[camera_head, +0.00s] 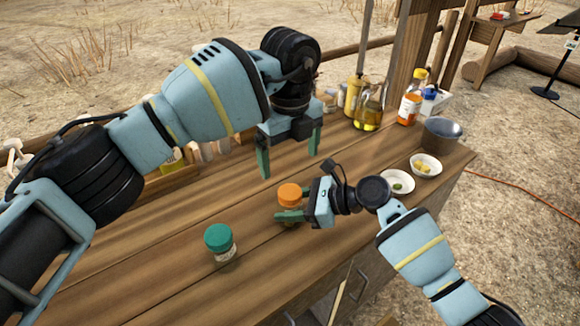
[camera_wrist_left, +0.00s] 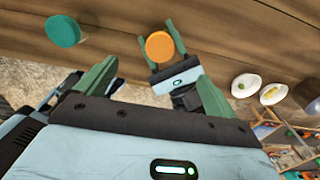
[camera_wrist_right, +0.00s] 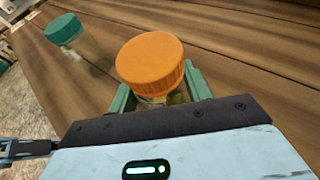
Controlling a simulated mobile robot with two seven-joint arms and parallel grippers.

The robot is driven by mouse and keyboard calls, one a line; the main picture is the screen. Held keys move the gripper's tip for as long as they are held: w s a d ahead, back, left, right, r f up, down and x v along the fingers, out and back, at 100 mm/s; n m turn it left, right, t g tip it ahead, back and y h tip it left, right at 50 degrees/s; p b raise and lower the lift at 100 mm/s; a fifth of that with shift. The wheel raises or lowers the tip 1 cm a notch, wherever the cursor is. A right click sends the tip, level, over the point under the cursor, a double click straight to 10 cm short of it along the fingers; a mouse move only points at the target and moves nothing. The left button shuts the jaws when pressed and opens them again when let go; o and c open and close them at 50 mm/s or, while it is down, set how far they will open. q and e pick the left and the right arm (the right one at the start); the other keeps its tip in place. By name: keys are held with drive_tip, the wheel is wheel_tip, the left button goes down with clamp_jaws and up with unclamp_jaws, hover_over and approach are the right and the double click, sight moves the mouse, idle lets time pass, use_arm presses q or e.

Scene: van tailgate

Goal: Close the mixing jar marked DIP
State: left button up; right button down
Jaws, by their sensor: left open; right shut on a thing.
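A jar with an orange lid (camera_head: 290,193) stands upright on the wooden counter; the lid also shows in the left wrist view (camera_wrist_left: 160,47) and right wrist view (camera_wrist_right: 150,62). The lid sits on top of the jar; I cannot tell how tight it is. My right gripper (camera_head: 291,204) is shut around the jar's body below the lid. My left gripper (camera_head: 290,155) is open and empty, above and behind the orange-lidded jar. A second jar with a green lid (camera_head: 218,238) stands apart to the left. Its label is too small to read; I see no readable DIP marking.
Two white bowls (camera_head: 397,182) (camera_head: 425,165) and a metal pot (camera_head: 441,134) stand at the right end of the counter (camera_head: 160,262). Oil bottles (camera_head: 368,107) and an orange-labelled bottle (camera_head: 409,108) stand at the back. The counter's front left is clear around the green-lidded jar.

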sight(301, 204)
use_arm(q)
wheel_tip(301, 204, up, 8)
drive_tip(key=shift+f, duration=0.2)
use_arm(e)
drive_tip(key=c, duration=0.6)
unclamp_jaws()
drive_tip(key=shift+d, duration=0.1)
use_arm(q)
drive_tip(key=shift+s+r+p, duration=0.1)
drive_tip(key=shift+r+p, duration=0.2)
drive_tip(key=shift+r, duration=0.45)
use_arm(e)
drive_tip(key=shift+v, duration=3.85)
